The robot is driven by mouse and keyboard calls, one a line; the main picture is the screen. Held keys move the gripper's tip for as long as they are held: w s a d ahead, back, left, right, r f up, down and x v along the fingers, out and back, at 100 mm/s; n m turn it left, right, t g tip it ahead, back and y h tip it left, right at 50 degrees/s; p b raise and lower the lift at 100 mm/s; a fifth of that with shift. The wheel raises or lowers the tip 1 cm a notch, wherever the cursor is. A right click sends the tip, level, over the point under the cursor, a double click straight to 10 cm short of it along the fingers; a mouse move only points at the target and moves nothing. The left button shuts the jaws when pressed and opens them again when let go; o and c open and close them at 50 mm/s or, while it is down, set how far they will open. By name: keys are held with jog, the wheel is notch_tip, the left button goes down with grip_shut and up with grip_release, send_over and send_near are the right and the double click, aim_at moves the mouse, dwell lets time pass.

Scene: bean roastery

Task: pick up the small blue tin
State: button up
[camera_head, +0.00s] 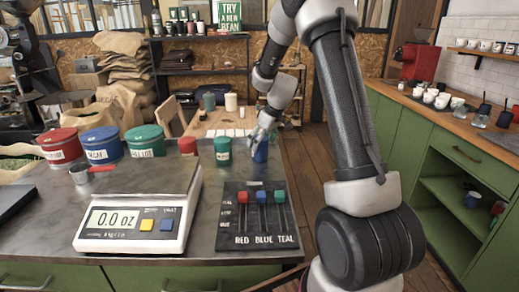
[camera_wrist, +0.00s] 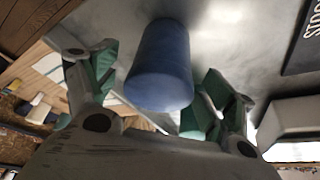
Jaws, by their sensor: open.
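The small blue tin (camera_head: 261,152) stands near the far right edge of the counter, behind the slider panel. My gripper (camera_head: 264,134) is right at it, with its fingers around the tin's upper part and partly hiding it. In the wrist view the blue tin (camera_wrist: 160,65) lies between the two open fingers of my gripper (camera_wrist: 150,85). A gap shows between the tin and the left finger. Whether the right finger touches it is hard to tell.
A small teal tin (camera_head: 223,151) and a small red tin (camera_head: 188,147) stand left of the blue tin. A scale (camera_head: 140,205) reading 0.0 oz and a slider panel (camera_head: 257,222) are in front. Large red (camera_head: 60,145), blue (camera_head: 101,144) and teal (camera_head: 145,141) tins stand left.

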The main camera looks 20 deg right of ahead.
jog(key=x, duration=0.4)
jog(key=shift+w+a+f, duration=0.15)
jog(key=shift+w+f, duration=0.15)
jog(key=shift+c, duration=0.2)
jog(key=shift+s, duration=0.1)
jog(key=c, duration=0.9)
jog(key=shift+c, duration=0.8)
notch_tip(320, 180, up, 10)
jog(key=shift+c, duration=0.4)
